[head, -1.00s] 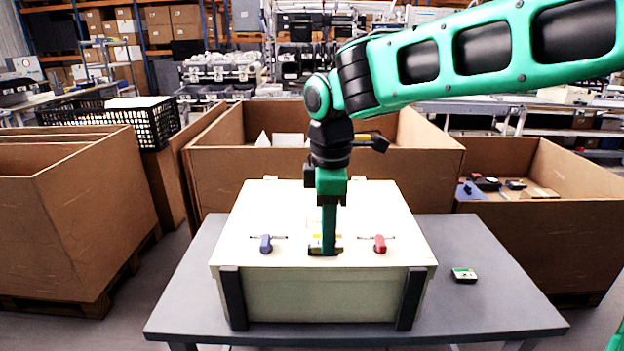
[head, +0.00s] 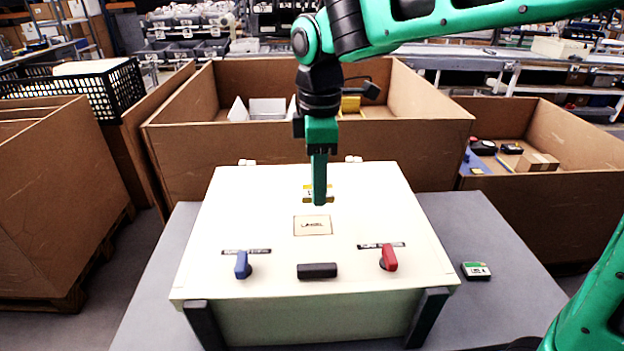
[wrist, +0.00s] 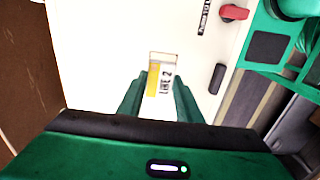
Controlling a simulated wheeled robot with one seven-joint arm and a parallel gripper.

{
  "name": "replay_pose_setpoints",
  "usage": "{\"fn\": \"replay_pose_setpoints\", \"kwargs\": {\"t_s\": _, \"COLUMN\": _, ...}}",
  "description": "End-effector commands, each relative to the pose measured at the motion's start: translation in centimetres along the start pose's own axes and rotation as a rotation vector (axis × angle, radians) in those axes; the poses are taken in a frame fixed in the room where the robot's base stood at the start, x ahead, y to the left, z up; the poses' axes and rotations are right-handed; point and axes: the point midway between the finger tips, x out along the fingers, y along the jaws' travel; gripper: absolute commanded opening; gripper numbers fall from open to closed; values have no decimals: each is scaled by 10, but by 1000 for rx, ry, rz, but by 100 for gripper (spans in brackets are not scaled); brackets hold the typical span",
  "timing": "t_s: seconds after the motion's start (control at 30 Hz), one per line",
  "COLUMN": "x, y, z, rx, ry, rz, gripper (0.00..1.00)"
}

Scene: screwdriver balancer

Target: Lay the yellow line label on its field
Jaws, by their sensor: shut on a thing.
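My gripper (head: 319,201) is shut on the yellow line label (head: 307,194). In the wrist view the label (wrist: 153,82) has a yellow stripe and reads "LINE 2", between my fingertips (wrist: 160,95). The outlined field (head: 312,226) is on the cream box lid, behind the black handle. In the head view the label appears just behind the field. In the wrist view it overlaps the field, whose outline shows past its far end. The gap between label and lid is hard to judge.
The lid (head: 215,215) also carries a blue knob (head: 243,265), a black handle (head: 317,271) and a red knob (head: 389,258). A small green-and-white device (head: 476,271) lies on the grey table (head: 500,310) to the right. Cardboard bins (head: 400,150) stand behind.

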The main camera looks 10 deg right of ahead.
Motion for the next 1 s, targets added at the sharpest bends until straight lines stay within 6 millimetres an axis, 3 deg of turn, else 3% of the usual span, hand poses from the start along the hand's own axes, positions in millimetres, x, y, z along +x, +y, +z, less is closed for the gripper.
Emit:
{"fn": "replay_pose_setpoints", "kwargs": {"t_s": 0.47, "x": 4, "y": -6, "z": -16, "rx": -28, "ry": 0, "rz": -1, "gripper": 5}}
{"fn": "replay_pose_setpoints", "kwargs": {"t_s": 1.0, "x": 35, "y": -6, "z": -16, "rx": -28, "ry": -1, "rz": -1, "gripper": 5}}
